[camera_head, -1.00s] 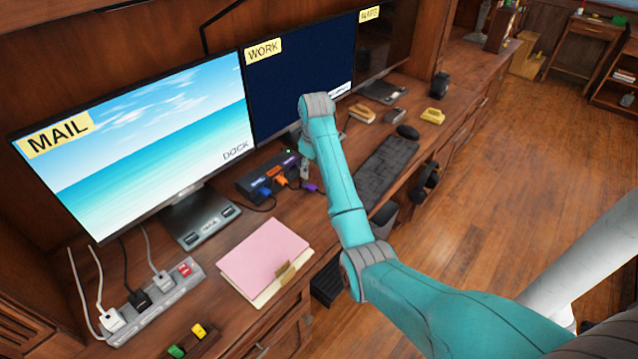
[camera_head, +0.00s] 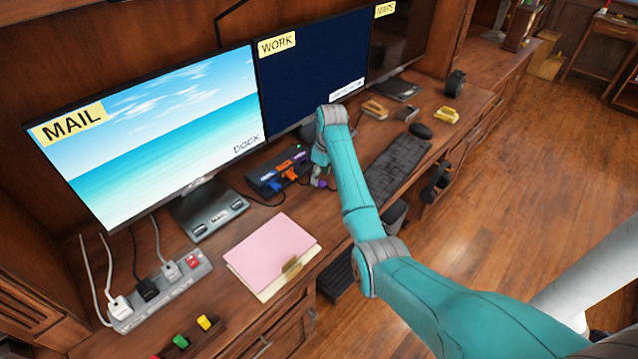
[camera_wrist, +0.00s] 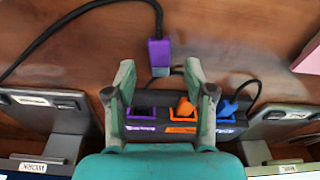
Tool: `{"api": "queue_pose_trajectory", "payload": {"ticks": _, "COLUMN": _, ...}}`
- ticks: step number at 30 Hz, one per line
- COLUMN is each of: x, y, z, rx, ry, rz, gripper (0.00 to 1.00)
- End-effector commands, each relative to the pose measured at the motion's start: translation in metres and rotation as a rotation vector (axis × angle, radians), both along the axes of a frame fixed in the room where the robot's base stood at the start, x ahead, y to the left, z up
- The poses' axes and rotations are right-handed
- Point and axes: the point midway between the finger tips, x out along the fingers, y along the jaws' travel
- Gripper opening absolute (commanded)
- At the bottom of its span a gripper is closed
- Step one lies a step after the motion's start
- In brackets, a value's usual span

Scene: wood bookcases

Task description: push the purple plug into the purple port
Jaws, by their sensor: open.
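The purple plug (camera_wrist: 159,52) lies loose on the desk in the wrist view, its metal end toward the dock; its cable runs off behind it. In the head view the plug (camera_head: 322,183) shows just below my gripper. My gripper (camera_wrist: 158,76) is open, with one finger on each side of the plug's metal end in the picture; whether they are at its height I cannot tell. The black dock (camera_wrist: 65,113) stands beyond the plug. Its purple port (camera_wrist: 142,111) is empty and shows between my fingers. An orange plug (camera_wrist: 185,107) and a blue plug (camera_wrist: 227,107) sit in the dock beside it.
Monitors (camera_head: 160,130) stand behind the dock. A keyboard (camera_head: 397,165) lies right of my arm, and a pink folder (camera_head: 272,250) lies in front left. A power strip (camera_head: 165,290) with several plugs is at the far left. Bare desk surrounds the loose plug.

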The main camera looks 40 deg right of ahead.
Motion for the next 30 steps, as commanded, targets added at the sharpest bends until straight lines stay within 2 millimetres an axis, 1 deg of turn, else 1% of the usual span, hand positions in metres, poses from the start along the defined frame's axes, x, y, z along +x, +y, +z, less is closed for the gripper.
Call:
{"api": "queue_pose_trajectory", "payload": {"ticks": 1, "x": 0.000, "y": 0.000, "z": -0.007, "rx": 0.002, "ry": 0.002, "rz": 0.000, "gripper": 0.54}}
{"api": "queue_pose_trajectory", "payload": {"ticks": 3, "x": 0.002, "y": 0.000, "z": -0.014, "rx": 0.001, "ry": 0.001, "rz": 0.000, "gripper": 0.54}}
{"api": "queue_pose_trajectory", "payload": {"ticks": 6, "x": 0.003, "y": 0.000, "z": -0.021, "rx": 0.000, "ry": 0.000, "rz": 0.000, "gripper": 0.54}}
{"api": "queue_pose_trajectory", "payload": {"ticks": 13, "x": 0.003, "y": 0.000, "z": -0.022, "rx": -0.001, "ry": -0.001, "rz": 0.000, "gripper": 0.54}}
{"api": "queue_pose_trajectory", "payload": {"ticks": 14, "x": 0.003, "y": 0.000, "z": -0.022, "rx": -0.001, "ry": -0.001, "rz": 0.000, "gripper": 0.52}}
{"api": "queue_pose_trajectory", "payload": {"ticks": 15, "x": 0.003, "y": 0.000, "z": -0.022, "rx": -0.001, "ry": -0.001, "rz": 0.000, "gripper": 0.42}}
{"api": "queue_pose_trajectory", "payload": {"ticks": 17, "x": 0.003, "y": 0.000, "z": -0.022, "rx": -0.001, "ry": -0.001, "rz": 0.000, "gripper": 0.27}}
{"api": "queue_pose_trajectory", "payload": {"ticks": 18, "x": 0.003, "y": 0.000, "z": -0.022, "rx": -0.001, "ry": -0.001, "rz": 0.000, "gripper": 0.17}}
{"api": "queue_pose_trajectory", "payload": {"ticks": 20, "x": 0.003, "y": 0.000, "z": -0.022, "rx": -0.001, "ry": -0.001, "rz": 0.000, "gripper": 0.02}}
{"api": "queue_pose_trajectory", "payload": {"ticks": 30, "x": 0.004, "y": 0.000, "z": -0.021, "rx": -0.001, "ry": -0.001, "rz": 0.000, "gripper": 0.00}}
